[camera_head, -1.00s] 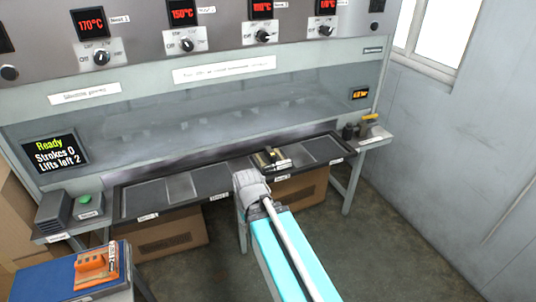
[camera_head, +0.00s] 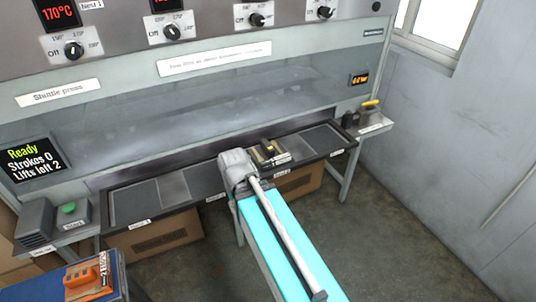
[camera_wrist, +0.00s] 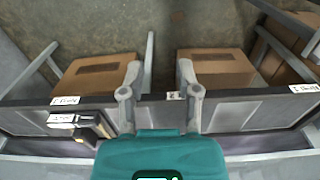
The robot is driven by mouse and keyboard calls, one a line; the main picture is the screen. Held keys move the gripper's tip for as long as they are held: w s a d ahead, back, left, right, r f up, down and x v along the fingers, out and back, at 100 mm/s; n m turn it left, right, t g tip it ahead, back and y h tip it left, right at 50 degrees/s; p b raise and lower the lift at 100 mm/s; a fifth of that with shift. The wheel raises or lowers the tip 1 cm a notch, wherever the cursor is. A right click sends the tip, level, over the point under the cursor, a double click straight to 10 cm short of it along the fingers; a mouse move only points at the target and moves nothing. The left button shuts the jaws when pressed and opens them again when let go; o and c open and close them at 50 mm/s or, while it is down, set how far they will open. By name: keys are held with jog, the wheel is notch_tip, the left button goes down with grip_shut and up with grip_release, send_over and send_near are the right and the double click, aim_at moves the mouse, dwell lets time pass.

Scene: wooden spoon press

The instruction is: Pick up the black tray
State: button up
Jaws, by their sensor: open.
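A small dark tray-like piece (camera_head: 268,152) with pale and yellow parts on it sits on the long black bed (camera_head: 142,206) of the press. The bed has several flat grey plates and white labels. My gripper (camera_head: 237,167) is just left of the piece in the head view, over the bed's front edge. In the wrist view my gripper (camera_wrist: 158,76) is open, with nothing between its two grey fingers. Its fingertips are hidden in the head view.
Cardboard boxes (camera_head: 155,236) stand under the bed between grey legs. A green button box (camera_head: 70,212) stands at the left, and a blue table with an orange device (camera_head: 88,276) at the front left. A side shelf (camera_head: 372,124) is at the right. The front right floor is clear.

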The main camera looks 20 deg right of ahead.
jog(key=n+h+b, duration=1.3)
jog(key=n, duration=0.4)
send_near(262, 163)
jog(key=shift+s+d+r, duration=0.2)
jog(key=shift+s+d, duration=0.55)
jog(key=shift+d, duration=0.3)
jog(key=shift+w+r+n+h, duration=0.3)
jog(key=shift+w+r+n, duration=0.15)
jog(key=shift+w+n, duration=0.2)
jog(key=shift+d, duration=0.15)
jog(key=b+x, duration=0.3)
jog(key=x, duration=0.4)
jog(key=shift+f, duration=0.2)
jog(key=shift+d+f, duration=0.15)
jog(key=shift+d, duration=0.5)
